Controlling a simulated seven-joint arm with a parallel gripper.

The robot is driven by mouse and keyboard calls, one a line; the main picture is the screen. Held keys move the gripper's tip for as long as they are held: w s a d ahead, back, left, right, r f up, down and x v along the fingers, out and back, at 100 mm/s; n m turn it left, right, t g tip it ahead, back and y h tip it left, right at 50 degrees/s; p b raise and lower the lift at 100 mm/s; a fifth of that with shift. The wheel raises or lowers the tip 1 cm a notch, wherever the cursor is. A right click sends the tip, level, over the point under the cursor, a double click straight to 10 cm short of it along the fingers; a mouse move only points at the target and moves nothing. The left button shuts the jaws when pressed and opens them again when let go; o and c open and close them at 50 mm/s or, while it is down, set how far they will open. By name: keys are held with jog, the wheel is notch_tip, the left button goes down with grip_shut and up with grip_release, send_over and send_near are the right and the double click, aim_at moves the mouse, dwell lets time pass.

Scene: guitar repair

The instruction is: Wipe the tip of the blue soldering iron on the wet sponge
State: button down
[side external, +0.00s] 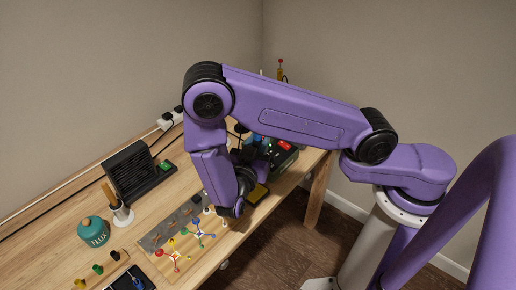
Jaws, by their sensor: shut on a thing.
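My gripper (232,211) is at the low end of the purple arm, over the near part of the bench. Its dark body hides most of the fingers. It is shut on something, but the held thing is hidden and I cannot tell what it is. A yellow pad (258,193), which looks like the sponge, sits in a dark holder just right of my gripper. I cannot tell whether anything touches it. A small blue part (258,137) shows behind the arm, near the dark station. I cannot tell whether it belongs to the blue soldering iron.
A dark station with a red display (285,146) stands behind the sponge. A teal flux jar (92,230), a brush in a white holder (122,214) and a black fan box (138,172) stand farther left.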

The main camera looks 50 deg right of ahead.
jog(key=shift+r, duration=0.2)
jog(key=d+r, duration=0.2)
jog(key=d, duration=0.6)
dwell(0.7)
dwell(0.3)
jog(key=a, duration=0.6)
jog(key=a+f, duration=0.1)
jog(key=a, duration=0.2)
jog(key=shift+a, duration=0.2)
notch_tip(320, 180, down, 7)
jog(key=shift+r, duration=0.2)
jog(key=shift+f, duration=0.7)
dwell(1.6)
jog(key=shift+a, duration=0.75)
